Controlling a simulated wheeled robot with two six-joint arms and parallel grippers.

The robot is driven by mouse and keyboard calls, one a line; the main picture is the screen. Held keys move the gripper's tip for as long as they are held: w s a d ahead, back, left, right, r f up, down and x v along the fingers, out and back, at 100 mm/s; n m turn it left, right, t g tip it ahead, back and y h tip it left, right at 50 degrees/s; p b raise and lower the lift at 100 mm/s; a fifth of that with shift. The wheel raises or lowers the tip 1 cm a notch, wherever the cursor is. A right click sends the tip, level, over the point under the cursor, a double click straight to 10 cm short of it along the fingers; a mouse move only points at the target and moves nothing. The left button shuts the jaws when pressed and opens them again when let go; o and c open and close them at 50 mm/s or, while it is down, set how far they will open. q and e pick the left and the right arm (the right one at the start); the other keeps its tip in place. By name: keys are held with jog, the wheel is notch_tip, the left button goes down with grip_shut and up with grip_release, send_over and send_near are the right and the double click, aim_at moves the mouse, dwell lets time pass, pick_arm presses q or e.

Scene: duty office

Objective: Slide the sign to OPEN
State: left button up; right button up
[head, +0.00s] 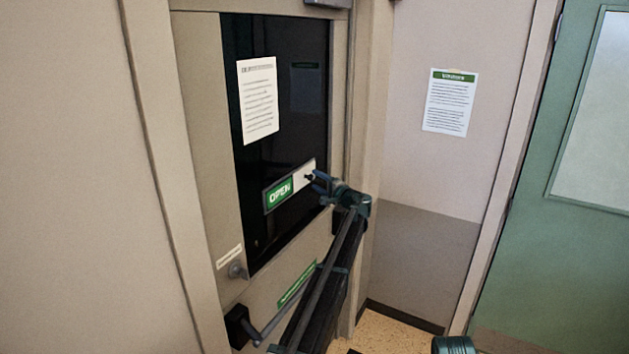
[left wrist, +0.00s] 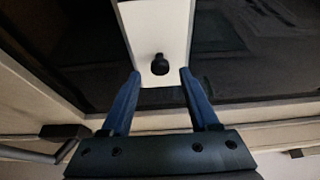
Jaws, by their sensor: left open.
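The sliding sign (head: 303,174) is mounted on the dark glass panel of the door. Its left part shows the green OPEN field (head: 278,195); its right part is a plain pale plate with a small dark knob (head: 309,177). In the left wrist view the pale plate (left wrist: 157,30) and the round dark knob (left wrist: 159,64) show closely. My left gripper (head: 316,180) is open, at the right end of the sign. In the left wrist view its blue fingers (left wrist: 159,82) stand apart on either side of the plate's end, with the knob just beyond the tips.
The door has a paper notice (head: 258,99) on its glass, a round lock knob (head: 237,270) and a bar handle (head: 262,334) below. A visitor notice (head: 450,102) hangs on the wall to the right. A green door (head: 560,250) stands further right.

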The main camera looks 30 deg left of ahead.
pick_arm(q)
jog(key=v, duration=1.1)
jog(key=shift+d, duration=0.25)
jog(key=s+d+f+n+g+h+b, duration=0.1)
jog(key=s+d+f+g+h+b, duration=0.15)
jog(key=s+d+f, duration=0.55)
jog(key=s+d+f+n+g+h+b, duration=0.1)
jog(key=s+d+f+h, duration=0.2)
jog(key=s+f, duration=0.55)
jog(key=s+d+f+g+h+b, duration=0.1)
jog(key=s+d+f+h+b, duration=0.15)
jog(key=s+d+f, duration=0.55)
jog(key=s+d+f+g+h, duration=0.1)
jog(key=s+d+h, duration=0.1)
jog(key=s, duration=0.5)
jog(key=s+d+f+g+h+b, duration=0.1)
jog(key=s+d+f+h, duration=0.1)
jog(key=s+d, duration=0.3)
jog(key=s+d+f+g+h+b, duration=0.1)
jog(key=s+d, duration=0.3)
jog(key=s, duration=0.6)
jog(key=shift+s+f+g+h, duration=0.45)
jog(key=shift+f+h, duration=0.2)
jog(key=shift+h, duration=0.25)
jog(key=shift+w+d, duration=0.1)
jog(key=shift+c, duration=0.9)
jog(key=shift+d, duration=0.1)
